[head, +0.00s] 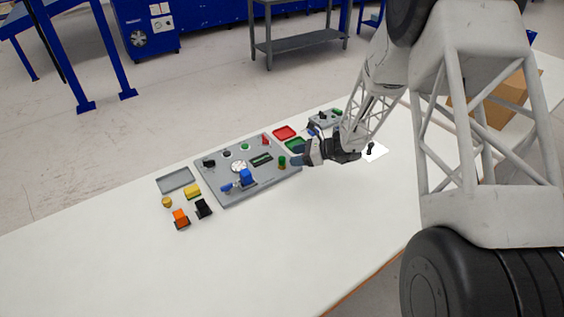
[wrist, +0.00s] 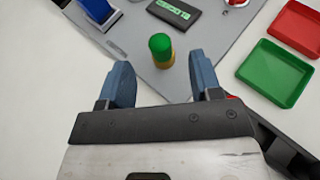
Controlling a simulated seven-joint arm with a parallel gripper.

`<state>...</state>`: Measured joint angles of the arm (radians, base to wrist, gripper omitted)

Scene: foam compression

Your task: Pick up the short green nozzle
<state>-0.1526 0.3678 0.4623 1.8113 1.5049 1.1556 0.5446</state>
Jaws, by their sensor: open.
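A short upright green cylinder with a yellow lower part, which looks like the green nozzle (wrist: 160,45), stands near the edge of the grey board (wrist: 225,40). In the head view the nozzle (head: 282,161) is at the board's right side. My gripper (wrist: 163,78) is open and empty, its two blue fingers apart. The nozzle appears between and just beyond the fingertips in the wrist view, not held. In the head view my gripper (head: 298,160) is just right of the nozzle. The exact gap and height cannot be told.
A green tray (wrist: 275,72) and a red tray (wrist: 297,28) lie to the right. A blue part (wrist: 100,10) and a dark labelled block (wrist: 175,12) sit on the board. Orange (head: 180,217) and black (head: 203,208) parts lie front left. The front of the white table (head: 270,255) is clear.

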